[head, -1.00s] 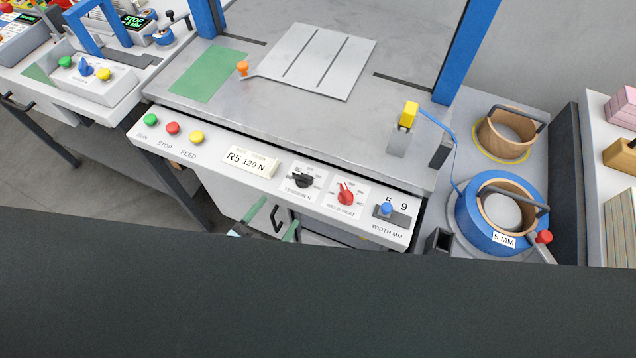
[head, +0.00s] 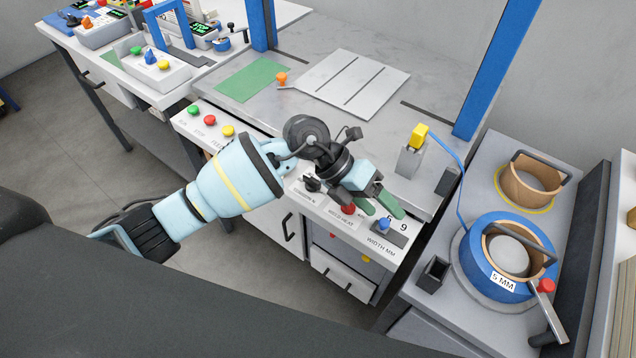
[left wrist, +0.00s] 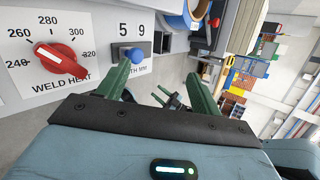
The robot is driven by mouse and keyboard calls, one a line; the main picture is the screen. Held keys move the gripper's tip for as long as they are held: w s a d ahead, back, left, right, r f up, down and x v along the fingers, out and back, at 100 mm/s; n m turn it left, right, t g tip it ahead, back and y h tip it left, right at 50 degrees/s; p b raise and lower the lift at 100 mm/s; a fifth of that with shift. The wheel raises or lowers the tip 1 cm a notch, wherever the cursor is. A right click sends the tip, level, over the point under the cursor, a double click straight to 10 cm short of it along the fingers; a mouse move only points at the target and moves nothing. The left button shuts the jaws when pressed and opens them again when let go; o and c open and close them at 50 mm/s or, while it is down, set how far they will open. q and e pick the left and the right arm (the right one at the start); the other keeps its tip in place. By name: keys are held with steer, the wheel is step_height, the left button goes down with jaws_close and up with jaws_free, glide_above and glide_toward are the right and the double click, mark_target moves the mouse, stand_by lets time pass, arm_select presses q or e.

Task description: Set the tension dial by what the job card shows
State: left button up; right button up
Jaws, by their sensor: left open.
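The tension dial, a black knob (head: 312,184), sits on the front panel in the head view, partly covered by my left wrist. Its scale cannot be read. The job card is hidden behind my left arm. My left gripper (head: 388,212) has its green fingers apart and empty. It is over the right part of the panel, right of the tension dial, near the red weld heat dial (head: 348,208) and blue width knob (head: 384,223). In the left wrist view, the open fingers (left wrist: 157,70) show with the blue knob (left wrist: 132,55) by the left fingertip; the tension dial is out of frame.
The weld heat dial (left wrist: 60,60) shows at the left wrist view's left. Green, red and yellow buttons (head: 211,119) line the panel's left. A blue strap reel (head: 475,265) stands at right. A yellow-topped post (head: 418,135) rises behind the panel.

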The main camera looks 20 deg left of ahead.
mark_target(312, 178)
arm_select(q)
steer(key=w+a+y, duration=0.1)
steer(key=a, duration=0.1)
steer(key=w+a+y, duration=0.1)
steer(key=a+y, duration=0.1)
steer(key=w+a+y, duration=0.1)
steer(key=w+a, duration=0.1)
steer(key=shift+r+t+y, duration=0.1)
steer(key=shift+t+y, duration=0.3)
steer(key=w+a+y, duration=0.1)
steer(key=a, duration=0.2)
steer(key=w+a+r+y, duration=0.1)
steer(key=a+y, duration=0.1)
steer(key=a, duration=0.1)
steer(key=w+a+r+y, duration=0.1)
steer(key=a, duration=0.2)
steer(key=shift+w+a+r+n+y, duration=0.1)
steer(key=shift+w+n+y, duration=0.15)
steer(key=shift+n+y, duration=0.15)
steer(key=shift+r, duration=0.1)
steer(key=shift+s+f, duration=0.1)
steer(key=shift+f, duration=3.85)
arm_select(e)
steer(key=shift+s+d+f, duration=0.25)
steer(key=shift+s+f, duration=0.05)
steer(key=shift+s, duration=0.2)
arm_select(q)
steer(key=c, duration=1)
